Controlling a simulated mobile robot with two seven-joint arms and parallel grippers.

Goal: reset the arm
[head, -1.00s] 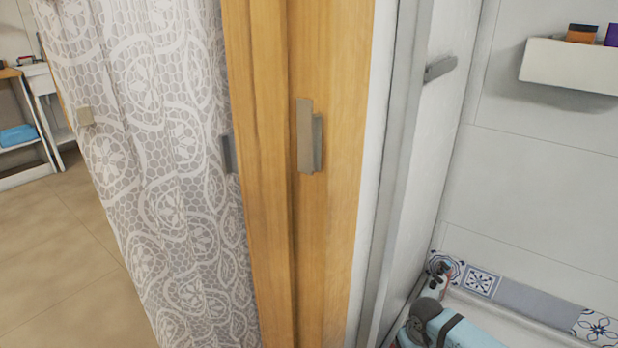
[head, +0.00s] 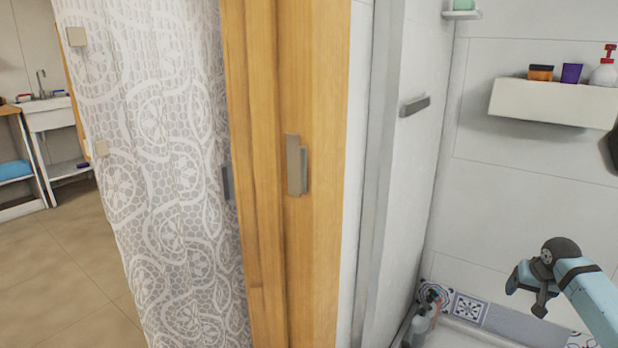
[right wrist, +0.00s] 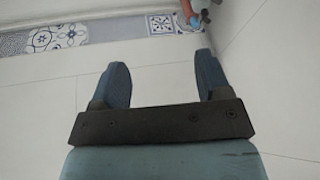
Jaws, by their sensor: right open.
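My right gripper (head: 528,292) is at the lower right of the head view, on a light blue arm in front of the white tiled shower wall. In the right wrist view its two blue-grey fingers (right wrist: 163,78) stand wide apart with nothing between them. Beyond them lie white tile and a patterned tile strip (right wrist: 75,35). My left gripper is not in view.
A wooden post (head: 290,90) and a patterned curtain (head: 160,160) fill the middle and left.

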